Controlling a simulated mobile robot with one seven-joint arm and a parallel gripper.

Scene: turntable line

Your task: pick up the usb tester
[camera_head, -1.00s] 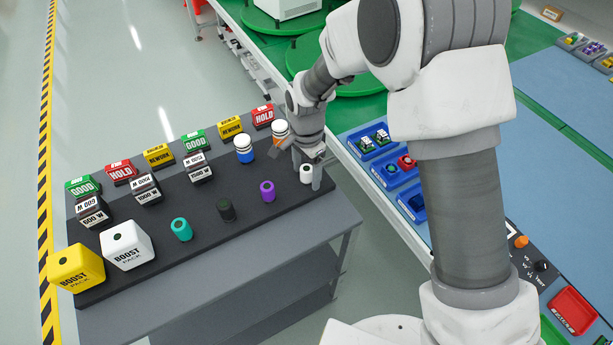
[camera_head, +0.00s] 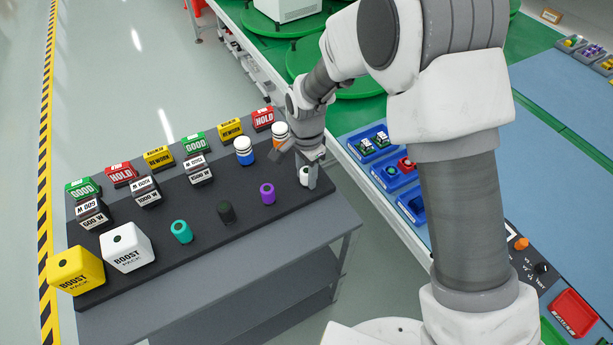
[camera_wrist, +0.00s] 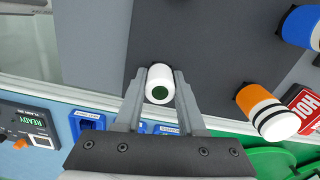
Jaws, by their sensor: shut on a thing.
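A small white cylinder (camera_wrist: 160,77) with a dark green round end stands at the right end of the dark rack top. It also shows in the head view (camera_head: 304,175), partly hidden by my gripper (camera_head: 308,172). In the wrist view my gripper (camera_wrist: 160,85) has one finger on each side of this cylinder, shut on it. The cylinder still appears to be at the rack surface. No label reading usb tester is legible, so I cannot tell by name which object that is.
In the same row stand a purple cylinder (camera_head: 267,194), a dark one (camera_head: 226,211) and a teal one (camera_head: 181,231). An orange-banded bottle (camera_wrist: 267,110) and a blue-banded bottle (camera_head: 244,151) stand close behind. A blue-topped bench (camera_head: 403,177) with bins lies to the right.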

